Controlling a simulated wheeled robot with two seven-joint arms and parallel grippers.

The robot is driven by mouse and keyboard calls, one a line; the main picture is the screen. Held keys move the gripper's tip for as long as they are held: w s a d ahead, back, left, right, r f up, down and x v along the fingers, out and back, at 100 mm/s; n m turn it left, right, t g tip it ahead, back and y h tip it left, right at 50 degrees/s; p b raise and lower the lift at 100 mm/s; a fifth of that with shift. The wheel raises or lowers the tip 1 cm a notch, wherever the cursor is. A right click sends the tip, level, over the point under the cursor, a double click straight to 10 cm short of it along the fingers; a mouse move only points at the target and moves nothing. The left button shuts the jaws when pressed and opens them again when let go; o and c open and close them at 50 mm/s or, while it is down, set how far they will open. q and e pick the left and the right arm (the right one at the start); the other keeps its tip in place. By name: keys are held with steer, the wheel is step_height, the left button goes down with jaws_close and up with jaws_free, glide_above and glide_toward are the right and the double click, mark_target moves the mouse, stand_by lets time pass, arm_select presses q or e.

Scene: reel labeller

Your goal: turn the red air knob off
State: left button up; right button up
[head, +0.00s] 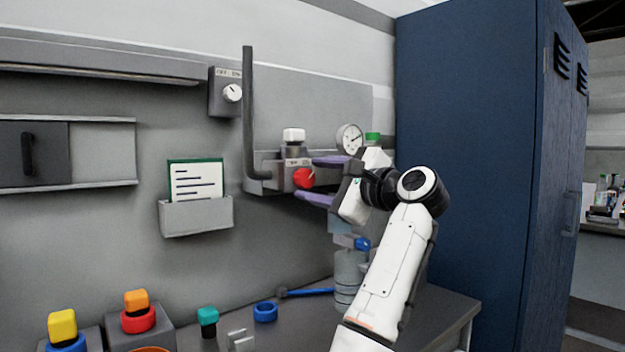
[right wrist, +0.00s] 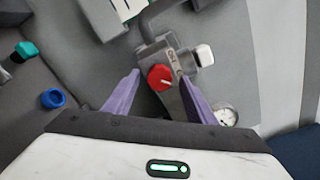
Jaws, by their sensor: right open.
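The red air knob (head: 304,178) is on a grey valve block (head: 266,171) on the back wall. In the right wrist view the red knob (right wrist: 160,77) shows a pale pointer line and lies ahead of the fingers, between their lines. My right gripper (head: 315,179) is open, with one purple finger above and one below the knob's height in the head view. In the right wrist view the right gripper (right wrist: 163,95) has its fingers spread on either side of the knob. I cannot tell whether they touch it. My left gripper is not in view.
A white-capped part (head: 293,136) sits above the knob, and a round gauge (head: 349,138) is to its right. A grey pipe (head: 248,110) rises at the left. A blue cabinet (head: 465,160) stands at the right. Below is a bench (head: 445,305) with a blue ring (head: 265,311).

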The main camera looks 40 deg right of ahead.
steer(key=shift+w, duration=0.55)
steer(key=shift+c, duration=0.2)
steer(key=c, duration=1)
